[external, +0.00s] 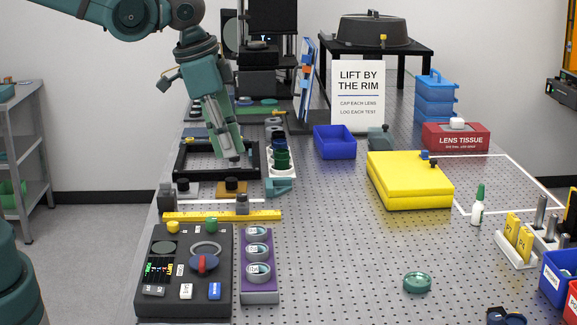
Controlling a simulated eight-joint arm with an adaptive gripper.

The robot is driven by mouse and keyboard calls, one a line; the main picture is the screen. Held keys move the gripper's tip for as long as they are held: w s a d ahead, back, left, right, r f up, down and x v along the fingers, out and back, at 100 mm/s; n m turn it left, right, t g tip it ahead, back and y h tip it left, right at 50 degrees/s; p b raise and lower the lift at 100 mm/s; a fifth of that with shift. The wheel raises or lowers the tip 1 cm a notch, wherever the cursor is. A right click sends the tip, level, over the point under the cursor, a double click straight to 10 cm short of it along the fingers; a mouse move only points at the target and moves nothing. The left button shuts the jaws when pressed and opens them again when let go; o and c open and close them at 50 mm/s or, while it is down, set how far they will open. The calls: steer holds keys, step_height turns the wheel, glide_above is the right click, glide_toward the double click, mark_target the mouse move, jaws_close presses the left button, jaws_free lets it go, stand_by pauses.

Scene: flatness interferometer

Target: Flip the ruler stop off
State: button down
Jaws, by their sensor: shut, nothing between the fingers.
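A yellow ruler (205,216) lies left to right across the table, behind the dark control panel. My gripper (235,158) points down, shut and empty, above and behind the ruler, over the black square frame. It is apart from the grey block. The fine shape of the stop is too small to tell.
The black frame (181,160) lies under my gripper. A white rack with green lens parts (281,158) is just right. The dark control panel (190,305) and purple lens holder (259,291) are in front of the ruler. Open table lies to the right of the ruler.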

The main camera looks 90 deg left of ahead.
mark_target(243, 206)
steer(key=w+a+f+g+p, duration=0.1)
steer(key=w+a+f+g, duration=0.1)
steer(key=w+a, duration=0.4)
steer(key=w+a+f+g+p, duration=0.1)
steer(key=w+a+f, duration=0.25)
steer(key=a, duration=0.45)
steer(key=w+a+f+g+h+p, duration=0.1)
steer(key=w+a+f, duration=0.3)
steer(key=a+f, duration=0.6)
steer(key=shift+w+a+f+g+p, duration=0.25)
steer(key=shift+a+g+p, duration=0.65)
steer(key=shift+a, duration=1.3)
steer(key=x, duration=0.9)
steer(key=shift+s+d+f, duration=0.1)
steer(key=shift+f, duration=0.3)
steer(key=shift+s+r+p, duration=0.1)
steer(key=shift+s+p, duration=0.25)
steer(key=shift+s, duration=1.6)
